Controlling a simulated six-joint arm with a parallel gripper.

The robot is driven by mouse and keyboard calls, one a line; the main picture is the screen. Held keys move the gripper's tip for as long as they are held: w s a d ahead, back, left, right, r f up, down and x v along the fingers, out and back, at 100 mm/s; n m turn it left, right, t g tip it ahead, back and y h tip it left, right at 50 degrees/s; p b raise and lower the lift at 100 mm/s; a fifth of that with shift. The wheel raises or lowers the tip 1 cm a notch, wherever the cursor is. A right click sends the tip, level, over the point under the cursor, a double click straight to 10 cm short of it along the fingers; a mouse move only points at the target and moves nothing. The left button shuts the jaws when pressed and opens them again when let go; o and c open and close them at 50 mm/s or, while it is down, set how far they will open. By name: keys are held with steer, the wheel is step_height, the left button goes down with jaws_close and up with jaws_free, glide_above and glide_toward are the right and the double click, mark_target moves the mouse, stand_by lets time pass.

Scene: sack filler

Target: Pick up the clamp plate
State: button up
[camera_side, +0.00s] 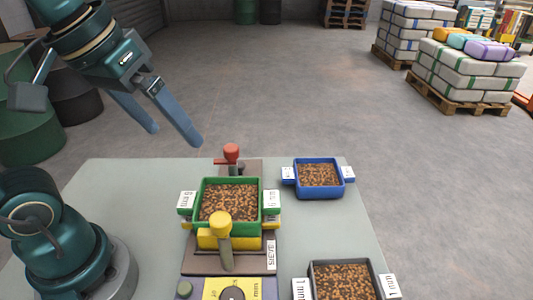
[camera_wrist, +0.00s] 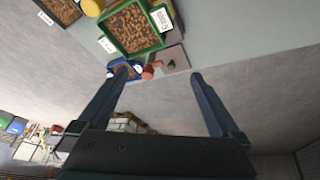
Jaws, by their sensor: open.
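No part is clearly marked as the clamp plate, and I cannot tell for sure which piece it is. On the sieve stand, a green-rimmed tray (camera_side: 195,206) of brown pellets sits above a yellow part (camera_side: 207,241). A yellow knob (camera_side: 220,222) on a grey-brown lever stands at its front. A red knob (camera_side: 232,152) stands behind it on a brown plate (camera_side: 252,167); the red knob also shows in the wrist view (camera_wrist: 149,73). My gripper (camera_side: 176,137) is open and empty, raised above and left of the red knob. Its two fingers (camera_wrist: 160,74) are spread wide in the wrist view.
A blue tray (camera_side: 318,195) of pellets is at the table's back right, a dark tray (camera_side: 312,268) at front right. The grey table (camera_side: 130,200) is clear left of the stand. Drums (camera_side: 25,135) and sack-loaded pallets (camera_side: 460,95) stand beyond on the floor.

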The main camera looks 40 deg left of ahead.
steer(key=s+f, duration=0.1)
steer(key=f, duration=0.1)
steer(key=s+f+m, duration=0.1)
steer(key=f, duration=0.1)
steer(key=f+m, duration=0.1)
steer(key=f, duration=0.1)
steer(key=shift+s+d+f, duration=0.2)
steer(key=shift+s, duration=0.2)
steer(key=shift+c, duration=0.3)
steer(key=shift+w+m+t, duration=0.25)
steer(key=shift+m+t, duration=0.05)
steer(key=shift+t, duration=0.1)
steer(key=c, duration=0.4)
steer(key=shift+w+r, duration=0.1)
steer(key=shift+c, duration=0.2)
